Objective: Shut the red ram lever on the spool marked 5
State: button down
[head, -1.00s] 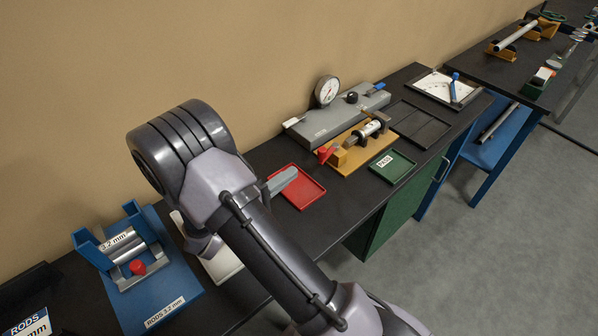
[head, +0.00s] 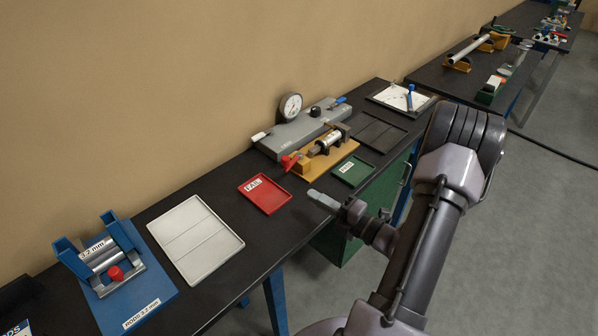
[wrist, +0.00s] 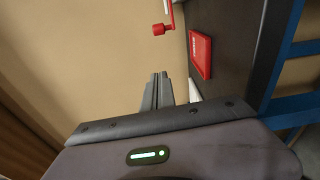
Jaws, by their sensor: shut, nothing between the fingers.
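My shut, empty gripper (head: 322,200) is above the front edge of the bench, to the right of the red tray. Its closed grey fingers (wrist: 157,92) show in the wrist view. A red lever (head: 290,161) stands at the left end of an orange-yellow fixture (head: 325,165) carrying a metal cylinder, apart from my gripper. A red knob (wrist: 158,29) on a red arm shows in the wrist view; I cannot tell which device it belongs to. No spool marked 5 can be read. Small coloured devices (head: 550,33) on the far bench are too small to identify.
The red FAIL tray (head: 265,194), a pale tray (head: 195,239) and a blue rod stand (head: 110,265) are on the black bench. A dial gauge device (head: 300,130) stands behind the fixture. A green tray (head: 352,170) lies in front. Open floor is at the right.

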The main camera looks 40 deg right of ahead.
jog(key=s+d+m+h, duration=0.1)
jog(key=d+m+h, duration=0.1)
jog(key=d, duration=0.1)
jog(key=b, duration=0.2)
send_near(285, 164)
jog(key=shift+h, duration=0.4)
jog(key=w, duration=0.6)
jog(key=shift+w+d, duration=0.25)
jog(key=shift+w+a+r+p, duration=0.25)
jog(key=shift+w+a+p, duration=0.25)
jog(key=shift+p, duration=0.65)
jog(key=shift+w+f, duration=0.15)
jog(key=shift+f, duration=0.05)
